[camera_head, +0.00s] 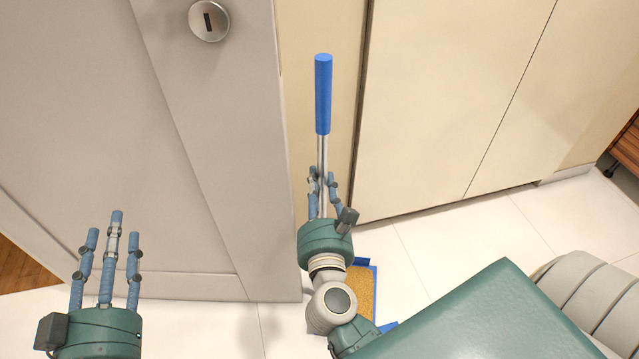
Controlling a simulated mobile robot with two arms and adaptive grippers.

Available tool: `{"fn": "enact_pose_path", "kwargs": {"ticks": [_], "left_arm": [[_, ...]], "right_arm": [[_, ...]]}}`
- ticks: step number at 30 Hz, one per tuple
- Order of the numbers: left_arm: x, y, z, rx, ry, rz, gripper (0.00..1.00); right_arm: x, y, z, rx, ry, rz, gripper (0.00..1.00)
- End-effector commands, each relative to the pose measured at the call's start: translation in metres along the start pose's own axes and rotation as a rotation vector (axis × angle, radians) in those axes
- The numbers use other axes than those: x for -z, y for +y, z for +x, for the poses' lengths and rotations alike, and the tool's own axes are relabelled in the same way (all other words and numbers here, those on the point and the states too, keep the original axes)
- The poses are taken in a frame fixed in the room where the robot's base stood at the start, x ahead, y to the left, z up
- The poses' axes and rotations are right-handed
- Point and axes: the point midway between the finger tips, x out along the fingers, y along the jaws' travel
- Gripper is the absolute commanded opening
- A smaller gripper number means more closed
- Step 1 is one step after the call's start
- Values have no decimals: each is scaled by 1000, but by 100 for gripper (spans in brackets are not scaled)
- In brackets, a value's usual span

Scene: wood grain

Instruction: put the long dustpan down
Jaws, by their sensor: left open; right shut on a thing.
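The long dustpan (323,95) has a blue grip on a thin metal shaft and stands upright near the cabinet corner. My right gripper (322,180) is shut on its metal shaft, below the blue grip. The dustpan's blue-edged pan (362,290), with a tan inner surface, shows low down by the floor, partly hidden behind my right gripper and arm. I cannot tell whether the pan touches the floor. My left gripper (106,240) is open and empty at the lower left, with its fingers pointing up, apart from the dustpan.
A grey door panel (215,150) with a round lock (208,20) stands at the left. Cream cabinet fronts (450,100) stand behind and to the right. White floor tiles (480,235) are clear right of the pan. A wooden item (627,145) shows at the far right edge.

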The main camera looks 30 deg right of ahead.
Motion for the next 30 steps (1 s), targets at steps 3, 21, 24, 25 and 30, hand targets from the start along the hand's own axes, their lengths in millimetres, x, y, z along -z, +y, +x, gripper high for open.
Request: {"fn": "enact_pose_path", "kwargs": {"ticks": [3, 21, 24, 25, 30], "left_arm": [[0, 0, 0, 0, 0, 0, 42], [8, 1, 1, -2, 31, -1, 42], [7, 1, 1, -2, 27, -1, 42], [7, 1, 1, -1, 23, -1, 42], [5, 1, 0, -1, 30, -1, 42]], "right_arm": [[-3, 0, 0, 0, -6, -3, 0], [1, 0, 0, 0, 0, 0, 44], [0, 0, 0, 0, 0, 0, 44], [0, 0, 0, 0, 0, 0, 44], [2, 0, -24, -2, 4, -1, 44]]}}
